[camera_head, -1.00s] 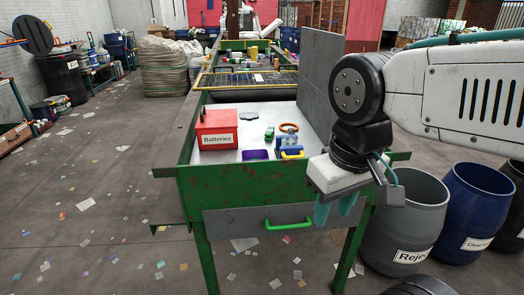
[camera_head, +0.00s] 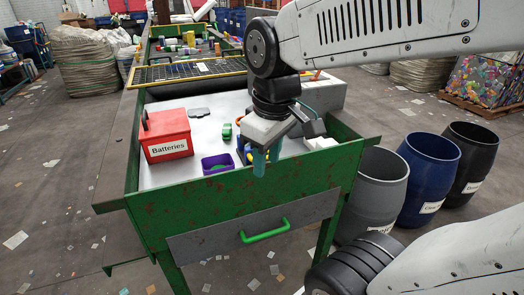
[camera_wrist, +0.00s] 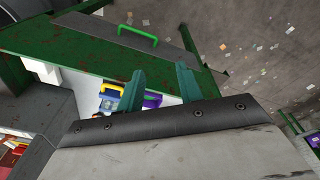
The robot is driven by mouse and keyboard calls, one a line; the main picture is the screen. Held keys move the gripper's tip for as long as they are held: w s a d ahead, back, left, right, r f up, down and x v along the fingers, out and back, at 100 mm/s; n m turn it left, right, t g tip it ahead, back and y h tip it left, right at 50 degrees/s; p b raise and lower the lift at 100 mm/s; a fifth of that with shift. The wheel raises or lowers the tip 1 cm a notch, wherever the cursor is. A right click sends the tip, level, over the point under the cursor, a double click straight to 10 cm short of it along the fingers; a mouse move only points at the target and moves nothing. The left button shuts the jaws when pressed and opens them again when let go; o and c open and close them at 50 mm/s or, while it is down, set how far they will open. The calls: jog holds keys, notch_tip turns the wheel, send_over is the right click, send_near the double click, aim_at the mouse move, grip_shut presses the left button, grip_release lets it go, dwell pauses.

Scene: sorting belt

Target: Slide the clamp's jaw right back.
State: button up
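A blue device with a yellow handle, which looks like the clamp (camera_wrist: 108,103), stands on the white bench top just inside the green front edge. In the head view it is mostly hidden behind my gripper, so I cannot tell where its jaw stands. My gripper (camera_head: 266,160) points down at the front rim, in front of the clamp, with nothing held. In the wrist view its two teal fingers (camera_wrist: 161,80) are apart, with the clamp beside and beyond the left finger.
A purple tray (camera_head: 215,157) sits left of the clamp, and a red Batteries box (camera_head: 165,140) further left. A small green object (camera_head: 227,131) lies behind. The drawer has a green handle (camera_head: 265,232). Grey (camera_head: 372,190), blue (camera_head: 428,180) and black barrels stand at right.

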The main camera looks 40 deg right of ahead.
jog(key=w+d+f+n, duration=0.4)
jog(key=w+d+n, duration=0.25)
jog(key=w, duration=0.25)
jog(key=w+d+f+n, duration=0.5)
jog(key=w+d, duration=0.2)
jog(key=w, duration=0.3)
jog(key=shift+t+h, duration=0.3)
jog(key=f, duration=0.2)
jog(key=w+f, duration=0.1)
jog(key=f, duration=0.1)
jog(key=d+f, duration=0.1)
jog(key=f, duration=0.2)
jog(key=shift+w+d+f, duration=0.1)
jog(key=shift+w, duration=0.2)
jog(key=shift+w+f, duration=0.1)
jog(key=shift+f, duration=0.35)
jog(key=shift+c, duration=0.4)
